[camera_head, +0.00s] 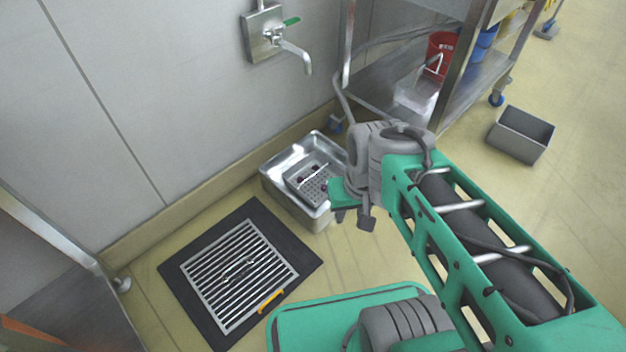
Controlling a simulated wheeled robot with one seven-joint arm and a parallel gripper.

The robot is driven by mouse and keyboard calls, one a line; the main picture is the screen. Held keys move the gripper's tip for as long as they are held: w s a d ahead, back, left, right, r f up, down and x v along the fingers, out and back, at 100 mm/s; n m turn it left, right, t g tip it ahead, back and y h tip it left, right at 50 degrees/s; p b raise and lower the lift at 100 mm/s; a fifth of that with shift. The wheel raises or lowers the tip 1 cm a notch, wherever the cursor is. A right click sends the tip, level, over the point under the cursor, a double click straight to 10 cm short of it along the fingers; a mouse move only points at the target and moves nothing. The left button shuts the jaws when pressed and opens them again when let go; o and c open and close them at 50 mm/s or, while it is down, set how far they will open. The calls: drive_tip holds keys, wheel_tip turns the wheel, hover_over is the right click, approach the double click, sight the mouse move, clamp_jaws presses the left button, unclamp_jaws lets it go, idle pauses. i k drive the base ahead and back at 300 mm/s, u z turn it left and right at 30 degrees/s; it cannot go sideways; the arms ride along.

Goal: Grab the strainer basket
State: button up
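The strainer basket (296,184) is a small grey perforated metal tray with a thin bright bar across it and a few dark reddish bits in it. It sits inside a steel floor basin (283,198) below the wall tap. My gripper (354,217) hangs at the basin's right side, its wrist and green part covering the basin's right edge and perhaps part of the basket. Two dark finger-like parts point down from it. Their opening and any contact with the basket are not clear from this angle.
A floor grate (240,270) in a dark mat lies left of the basin, with a yellow-orange object (270,301) on its edge. A wall tap (292,52) is above. A metal shelf rack (455,100) and a grey bin (521,136) stand to the right.

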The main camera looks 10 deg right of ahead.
sight(310, 190)
drive_tip(key=u, duration=4.25)
drive_tip(key=k, duration=1.6)
drive_tip(key=z, duration=0.55)
